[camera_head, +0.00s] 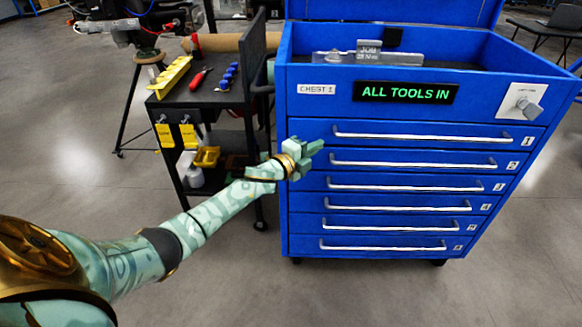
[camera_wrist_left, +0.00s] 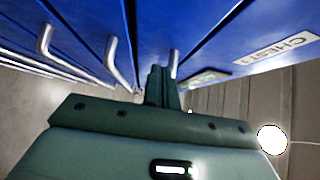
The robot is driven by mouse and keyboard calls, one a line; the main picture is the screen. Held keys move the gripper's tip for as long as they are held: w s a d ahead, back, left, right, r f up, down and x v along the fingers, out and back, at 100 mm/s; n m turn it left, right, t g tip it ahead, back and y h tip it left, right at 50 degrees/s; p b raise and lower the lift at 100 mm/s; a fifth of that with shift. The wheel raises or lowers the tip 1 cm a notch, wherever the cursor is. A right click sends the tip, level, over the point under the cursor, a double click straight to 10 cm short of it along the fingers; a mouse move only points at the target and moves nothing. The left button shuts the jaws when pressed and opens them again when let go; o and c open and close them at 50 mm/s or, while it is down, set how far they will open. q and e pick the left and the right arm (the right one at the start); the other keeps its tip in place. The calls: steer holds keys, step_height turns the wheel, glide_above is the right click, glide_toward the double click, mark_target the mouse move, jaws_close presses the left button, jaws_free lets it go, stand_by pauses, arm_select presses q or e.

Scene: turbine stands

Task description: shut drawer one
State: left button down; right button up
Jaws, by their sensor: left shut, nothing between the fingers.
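The blue tool chest (camera_head: 318,105) stands at the right in the head view. Drawer one (camera_head: 310,130) is its top drawer, with a long silver handle (camera_head: 420,136) and a "1" label at its right end. Its front looks level with the drawers below; I cannot tell whether a small gap remains. My left gripper (camera_head: 316,148) is shut and empty at the left end of the upper drawer fronts. Whether it touches them is unclear. In the left wrist view, the shut fingers (camera_wrist_left: 163,85) point along the blue fronts, near a handle end (camera_wrist_left: 175,63). My right gripper is out of view.
Several lower drawers with silver handles (camera_head: 395,227) sit beneath. A display (camera_head: 406,92) reads "ALL TOOLS IN". A dark cart (camera_head: 240,103) with a red-handled tool (camera_head: 200,79) stands close left of the chest. The floor in front is clear.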

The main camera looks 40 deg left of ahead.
arm_select(q)
steer(key=s+a+p, duration=0.1)
steer(key=s+p, duration=0.2)
steer(key=s, duration=0.6)
steer(key=shift+s+a+f, duration=0.2)
steer(key=shift+s+a, duration=0.1)
steer(key=shift+s, duration=0.1)
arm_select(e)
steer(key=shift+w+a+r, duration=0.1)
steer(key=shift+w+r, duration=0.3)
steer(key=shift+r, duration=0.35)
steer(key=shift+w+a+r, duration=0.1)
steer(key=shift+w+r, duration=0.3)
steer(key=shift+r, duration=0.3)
